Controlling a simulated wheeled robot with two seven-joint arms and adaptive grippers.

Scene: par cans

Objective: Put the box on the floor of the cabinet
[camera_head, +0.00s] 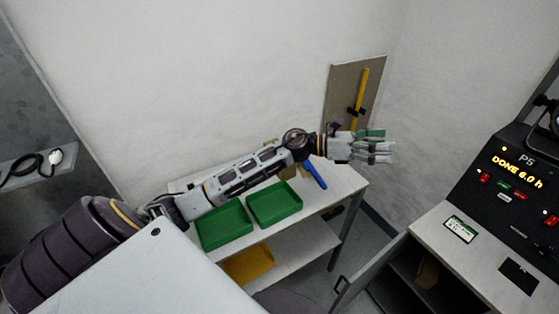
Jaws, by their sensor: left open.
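My left arm reaches across the view from the left. Its gripper (380,147) is open and empty, in the air beyond the right end of the white table and in front of the wall. The cabinet (395,284) is at lower right, under the light worktop, with its grey door (362,275) swung open and a dark inside. A brown box-like thing (427,271) shows inside it, dim and partly hidden; whether it rests on the cabinet floor I cannot tell. My gripper is above and left of the cabinet, apart from it. My right gripper is not in view.
Two green trays (274,203) and a blue-handled thing (314,174) are on the white table (345,183). A yellow tray (248,265) is on its lower shelf. A black control unit (515,185) reading "DONE 6.0 h" stands on the worktop (432,228).

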